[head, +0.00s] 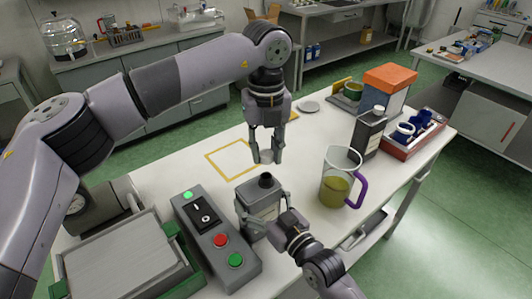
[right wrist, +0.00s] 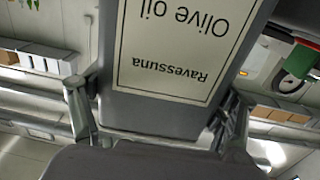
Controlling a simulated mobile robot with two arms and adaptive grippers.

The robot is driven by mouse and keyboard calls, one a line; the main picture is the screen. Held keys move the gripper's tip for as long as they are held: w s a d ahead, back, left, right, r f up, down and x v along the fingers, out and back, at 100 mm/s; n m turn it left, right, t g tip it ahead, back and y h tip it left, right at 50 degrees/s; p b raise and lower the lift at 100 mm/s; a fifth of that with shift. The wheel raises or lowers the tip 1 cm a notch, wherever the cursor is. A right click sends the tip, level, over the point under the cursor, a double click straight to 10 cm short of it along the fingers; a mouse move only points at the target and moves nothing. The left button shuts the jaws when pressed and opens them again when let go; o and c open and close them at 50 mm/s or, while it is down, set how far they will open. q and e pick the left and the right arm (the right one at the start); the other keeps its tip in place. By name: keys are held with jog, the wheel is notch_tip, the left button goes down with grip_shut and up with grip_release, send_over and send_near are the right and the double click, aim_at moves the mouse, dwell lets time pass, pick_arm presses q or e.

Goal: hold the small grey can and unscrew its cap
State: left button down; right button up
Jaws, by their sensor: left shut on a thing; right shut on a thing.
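The small grey can (head: 258,208) stands upright at the table's near side, its dark neck (head: 265,181) bare on top. My right gripper (head: 264,214) is shut around the can's body, one finger on each side. In the right wrist view the can (right wrist: 178,122) fills the middle between the fingers, its "Ravessuna Olive oil" label upside down. My left gripper (head: 267,152) points down above and just beyond the neck. It is shut on a small pale thing, apparently the cap (head: 267,157), apart from the neck.
A control box (head: 217,240) with buttons stands left of the can. A jug (head: 338,180) with a purple handle and yellow-green liquid stands to the right. Behind it are a larger dark bottle (head: 368,132) and a red tray (head: 412,143). A yellow square outline (head: 222,147) marks bare table.

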jog(key=o, duration=2.3)
jog(key=shift+s, duration=0.1)
